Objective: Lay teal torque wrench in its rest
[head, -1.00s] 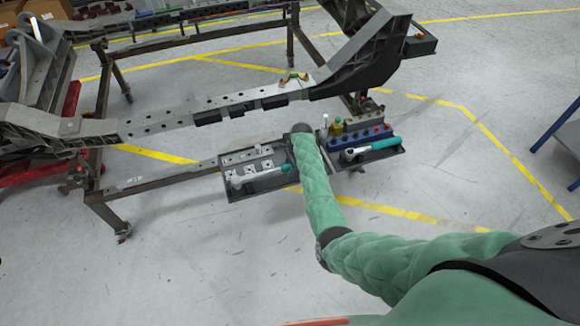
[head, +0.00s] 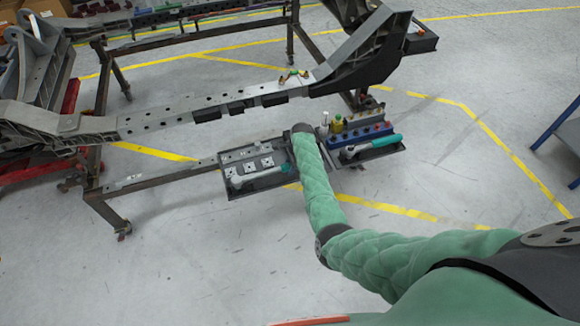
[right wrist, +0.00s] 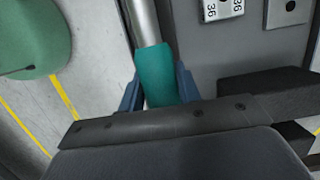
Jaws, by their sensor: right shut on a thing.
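A teal-handled torque wrench (head: 273,173) with a silver shaft lies along the near side of the left dark tray (head: 262,190). My right gripper (right wrist: 158,86) is shut on a teal handle (right wrist: 155,72) in the right wrist view, its blue fingers on both sides. The silver shaft runs up from the handle, beside the grey tray surface (right wrist: 265,48). In the head view my right forearm hides the gripper. I cannot tell whether the wrench touches the tray floor. A second teal-handled wrench (head: 384,142) lies in the right tray. My left gripper is not in view.
White numbered tags (right wrist: 222,9) are on the tray. A blue socket block (head: 352,138) and a yellow bottle (head: 337,124) stand at the right tray. The chassis beam (head: 215,101) runs behind the trays. The floor (head: 200,260) in front is clear.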

